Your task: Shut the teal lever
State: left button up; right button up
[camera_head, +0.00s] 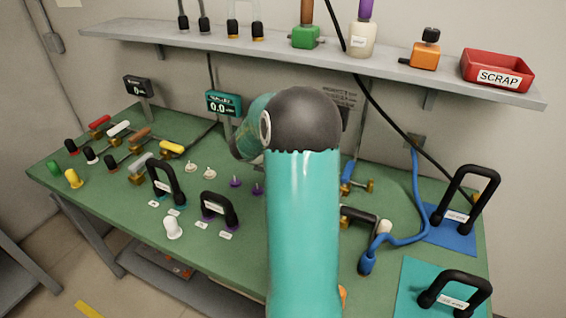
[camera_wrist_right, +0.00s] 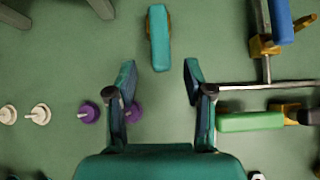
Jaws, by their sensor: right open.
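The teal lever (camera_wrist_right: 159,40) shows in the right wrist view at the top middle. Its handle points up and down in the picture, over a brass body that is mostly covered. My right gripper (camera_wrist_right: 160,76) is open and empty. Its two fingertips lie just below the lever's near end in that picture, one on each side of its line, and do not touch it. In the head view my teal right arm covers the middle of the bench, and both the lever and the right gripper are hidden. My left gripper is not in view.
In the wrist view, a green lever (camera_wrist_right: 250,122) and a blue lever (camera_wrist_right: 280,22) are on the right. Purple knobs (camera_wrist_right: 90,112) stand left and partly behind the left finger. In the head view, black handles (camera_head: 219,209) stand on the bench and a shelf (camera_head: 290,62) runs behind.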

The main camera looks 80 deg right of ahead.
jog(key=v, duration=0.6)
jog(key=shift+s, duration=0.1)
jog(key=shift+f, duration=0.1)
jog(key=x, duration=1.1)
jog(key=shift+d+f, duration=0.25)
jog(key=shift+d, duration=0.1)
